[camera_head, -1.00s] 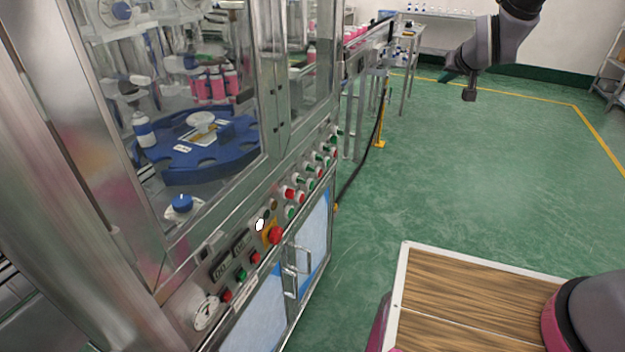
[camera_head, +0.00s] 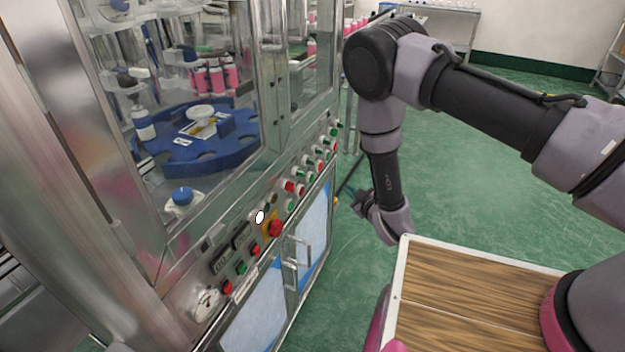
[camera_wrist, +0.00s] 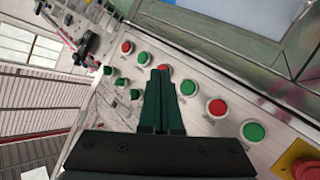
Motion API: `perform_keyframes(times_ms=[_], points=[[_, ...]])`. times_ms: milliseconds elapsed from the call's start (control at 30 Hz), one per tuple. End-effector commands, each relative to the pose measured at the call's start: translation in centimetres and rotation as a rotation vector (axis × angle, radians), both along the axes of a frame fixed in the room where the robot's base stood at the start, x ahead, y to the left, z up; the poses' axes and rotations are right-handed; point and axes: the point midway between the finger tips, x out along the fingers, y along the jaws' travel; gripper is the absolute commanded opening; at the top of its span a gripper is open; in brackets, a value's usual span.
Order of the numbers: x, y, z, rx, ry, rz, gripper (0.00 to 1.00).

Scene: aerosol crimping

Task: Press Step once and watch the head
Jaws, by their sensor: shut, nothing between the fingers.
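The machine's control panel (camera_head: 262,236) carries rows of red and green buttons and green knobs. Their labels are too small to read, so I cannot tell which is Step. My gripper (camera_head: 358,197) is shut and empty, to the right of the panel in the head view. In the wrist view my gripper (camera_wrist: 160,72) points at the panel, its fingertips partly covering a red button (camera_wrist: 166,69). A green button (camera_wrist: 188,88) and a red button (camera_wrist: 217,108) lie to their right. Contact cannot be told. Behind the glass is a blue turntable (camera_head: 165,160) with a bottle (camera_head: 143,124).
A red emergency stop (camera_head: 275,228) on yellow sits low on the panel; it also shows in the wrist view (camera_wrist: 306,168). Door handles (camera_head: 291,258) stick out below. A wood-topped tray (camera_head: 470,290) is at front right.

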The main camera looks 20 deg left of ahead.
Motion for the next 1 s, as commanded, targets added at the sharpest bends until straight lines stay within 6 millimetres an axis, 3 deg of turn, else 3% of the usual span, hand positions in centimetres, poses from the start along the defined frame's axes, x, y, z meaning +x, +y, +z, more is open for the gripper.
perform_keyframes(times_ms=[367, 1000], points=[[0.1, 0.5, 0.1, 0.002, 0.000, -0.001, 0.00], [0.7, 8.0, 0.1, 0.003, 0.002, -0.003, 0.00]])
